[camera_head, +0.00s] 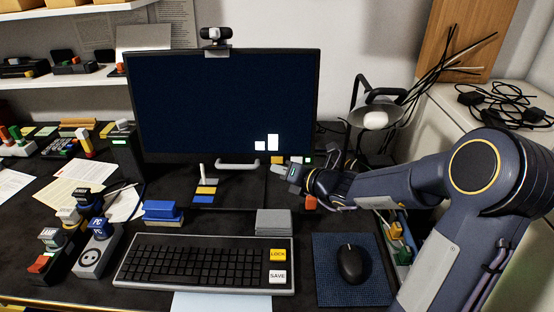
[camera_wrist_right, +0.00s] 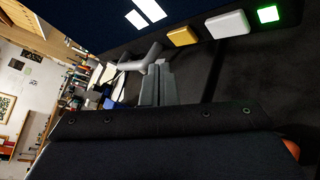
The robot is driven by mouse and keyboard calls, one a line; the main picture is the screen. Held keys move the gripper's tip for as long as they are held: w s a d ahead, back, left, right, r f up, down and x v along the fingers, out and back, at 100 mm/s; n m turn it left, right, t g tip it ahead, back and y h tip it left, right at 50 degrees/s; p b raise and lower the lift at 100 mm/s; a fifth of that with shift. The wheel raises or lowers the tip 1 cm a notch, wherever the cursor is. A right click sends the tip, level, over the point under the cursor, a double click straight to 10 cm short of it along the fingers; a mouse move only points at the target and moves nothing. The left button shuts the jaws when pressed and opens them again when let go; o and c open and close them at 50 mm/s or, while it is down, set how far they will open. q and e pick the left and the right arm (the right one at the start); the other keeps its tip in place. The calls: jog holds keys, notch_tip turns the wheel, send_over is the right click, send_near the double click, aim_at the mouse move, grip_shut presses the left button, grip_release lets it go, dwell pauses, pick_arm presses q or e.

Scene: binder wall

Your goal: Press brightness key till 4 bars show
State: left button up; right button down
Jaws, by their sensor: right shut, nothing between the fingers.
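The monitor (camera_head: 220,100) shows a dark screen with two white bars of rising height near its lower right; they also show in the right wrist view (camera_wrist_right: 152,10). A yellow key (camera_wrist_right: 182,36) and a white key (camera_wrist_right: 227,24) sit side by side on the lower bezel, with a green lit square (camera_wrist_right: 267,14) beyond them. No lettering is readable, so I cannot tell which is the brightness key. My right gripper (camera_head: 280,171) is shut and empty, just below the bezel keys. In the right wrist view its fingertips (camera_wrist_right: 158,68) appear apart from the yellow key. My left gripper is out of view.
The keyboard (camera_head: 200,265) with yellow LOCK and white SAVE keys lies in front. A mouse (camera_head: 352,264) is on a blue mat at right. A desk lamp (camera_head: 375,120) and cables stand behind my right arm. Stamps and blocks crowd the left.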

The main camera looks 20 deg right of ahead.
aim_at(269, 161)
jog(key=shift+w+d+f, duration=0.1)
jog(key=shift+w+d, duration=0.1)
jog(key=shift+w, duration=0.25)
jog(key=shift+w+d+f, duration=0.1)
jog(key=shift+w+d, duration=0.1)
jog(key=shift+w, duration=0.25)
dwell(1.4)
jog(key=shift+w+d, duration=0.2)
jog(key=shift+w, duration=0.15)
jog(key=shift+w+d+f+p, duration=0.1)
jog(key=shift+w+d+p, duration=0.05)
jog(key=shift+w+p, duration=0.2)
dwell(0.7)
jog(key=shift+s, duration=0.1)
jog(key=shift+s+a, duration=0.35)
jog(key=shift+s, duration=0.3)
jog(key=shift+s+a+r+b, duration=0.2)
jog(key=shift+s+a, duration=0.15)
jog(key=shift+s, duration=0.4)
jog(key=shift+s+a+r+b, duration=0.25)
jog(key=shift+s+a, duration=0.15)
jog(key=shift+s, duration=0.3)
jog(key=shift+s+a+r+b, duration=0.2)
jog(key=shift+s+a, duration=0.15)
jog(key=shift+s, duration=0.4)
